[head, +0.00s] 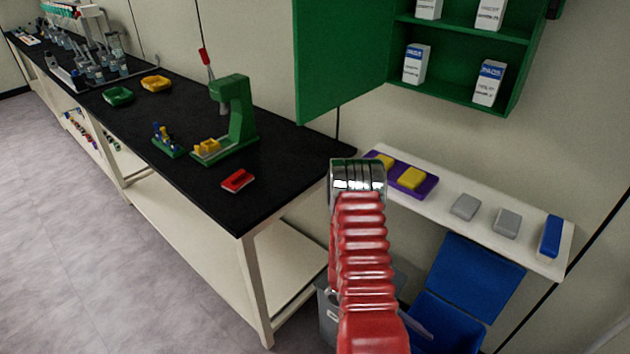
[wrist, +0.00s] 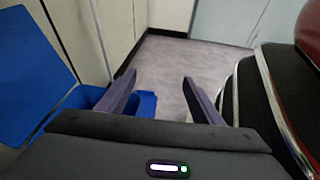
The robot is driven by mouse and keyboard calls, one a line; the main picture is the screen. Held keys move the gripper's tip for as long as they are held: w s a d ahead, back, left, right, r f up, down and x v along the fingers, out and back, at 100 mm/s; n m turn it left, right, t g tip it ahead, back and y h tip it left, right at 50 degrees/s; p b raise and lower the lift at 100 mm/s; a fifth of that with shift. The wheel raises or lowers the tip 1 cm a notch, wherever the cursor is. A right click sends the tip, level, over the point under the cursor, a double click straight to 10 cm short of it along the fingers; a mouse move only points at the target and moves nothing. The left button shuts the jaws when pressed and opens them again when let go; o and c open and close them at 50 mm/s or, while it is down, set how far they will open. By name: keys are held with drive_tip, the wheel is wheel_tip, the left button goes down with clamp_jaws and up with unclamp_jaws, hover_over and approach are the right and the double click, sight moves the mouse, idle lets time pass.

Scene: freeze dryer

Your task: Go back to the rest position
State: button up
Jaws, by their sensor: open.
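My gripper (wrist: 158,95) shows in the wrist view with its two purple-grey fingers spread apart. Nothing is between them, and grey floor shows past the tips. In the head view my red ribbed arm rises from the bottom centre to a shiny metal part.
A black bench (head: 262,205) with a green press (head: 236,118) and a red block (head: 238,180) stands left of my arm. A white shelf (head: 483,232) runs along the wall at right. An open blue bin (head: 478,280) is below it. An open green cabinet (head: 462,103) hangs above. Floor at left is clear.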

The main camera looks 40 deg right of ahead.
drive_tip(key=w+a+r+m+t+y, duration=0.25)
drive_tip(key=w+a+r+t, duration=0.25)
drive_tip(key=w+a+r, duration=0.5)
drive_tip(key=w+a+r+m+t+y, duration=0.1)
drive_tip(key=w+a+r+m+t, duration=0.25)
drive_tip(key=w+a+r, duration=0.6)
drive_tip(key=s+a+r+n+t, duration=0.1)
drive_tip(key=a+r+t, duration=0.4)
drive_tip(key=r, duration=0.6)
drive_tip(key=s+a+r+n+t+y, duration=0.1)
drive_tip(key=a+r+t, duration=0.4)
drive_tip(key=a+r, duration=0.3)
wheel_tip(320, 180, up, 3)
drive_tip(key=shift+s+r+n, duration=0.15)
drive_tip(key=shift+s+n, duration=0.15)
drive_tip(key=shift+s, duration=0.1)
drive_tip(key=shift+a+y, duration=0.1)
drive_tip(key=shift+y, duration=0.15)
